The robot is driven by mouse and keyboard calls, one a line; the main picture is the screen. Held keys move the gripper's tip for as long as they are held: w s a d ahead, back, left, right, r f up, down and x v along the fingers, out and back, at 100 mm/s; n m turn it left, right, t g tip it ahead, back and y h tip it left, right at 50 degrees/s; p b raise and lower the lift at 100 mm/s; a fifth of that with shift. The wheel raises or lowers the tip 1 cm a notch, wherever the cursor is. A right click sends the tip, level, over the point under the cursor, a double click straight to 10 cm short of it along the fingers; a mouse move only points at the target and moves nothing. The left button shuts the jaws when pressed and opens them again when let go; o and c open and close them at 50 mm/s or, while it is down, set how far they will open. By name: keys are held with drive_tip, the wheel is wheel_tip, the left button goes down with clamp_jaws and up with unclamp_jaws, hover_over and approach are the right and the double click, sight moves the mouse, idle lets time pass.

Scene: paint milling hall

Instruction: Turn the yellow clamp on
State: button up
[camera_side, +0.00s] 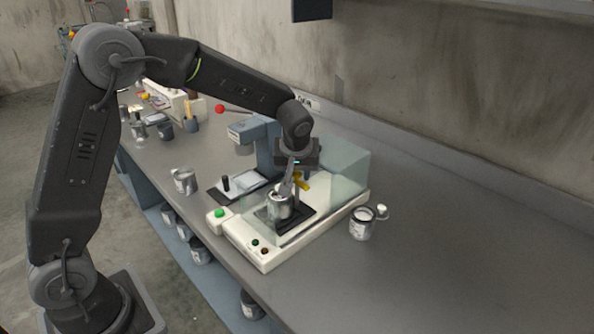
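The yellow clamp (302,180) shows as a small yellow piece just right of my gripper, above a metal pot on the machine. My gripper (288,188) points down over the machine, with its fingers close to the clamp and the pot. I cannot tell whether the fingers touch the clamp or whether they are open or shut. The metal pot (279,207) stands on a dark plate (297,221) on the white machine base (268,262). My gripper partly hides the clamp and its post.
A clear guard (345,170) stands behind the pot. A can (361,224) with a lid beside it stands right of the machine. Another can (184,181) stands to the left. A press with a red-knobbed lever (220,109) is behind. The bench is clear at the right.

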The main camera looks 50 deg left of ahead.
drive_tip(key=c, duration=0.6)
drive_tip(key=shift+c, duration=0.2)
drive_tip(key=shift+m, duration=0.3)
drive_tip(key=m, duration=0.2)
drive_tip(key=m+t+h, duration=0.1)
drive_tip(key=m, duration=0.1)
drive_tip(key=shift+a+r+h, duration=0.1)
drive_tip(key=shift+h, duration=0.2)
drive_tip(key=m+h, duration=0.1)
drive_tip(key=m, duration=0.3)
drive_tip(key=shift+m+h, duration=0.3)
drive_tip(key=shift+h, duration=0.1)
drive_tip(key=m+h, duration=0.1)
drive_tip(key=m, duration=0.3)
drive_tip(key=shift+a+m+h, duration=0.1)
drive_tip(key=shift+m+h, duration=0.2)
drive_tip(key=shift+h, duration=0.1)
drive_tip(key=shift+m+g+h, duration=0.4)
drive_tip(key=shift+m+h, duration=0.2)
drive_tip(key=shift+m, duration=1.4)
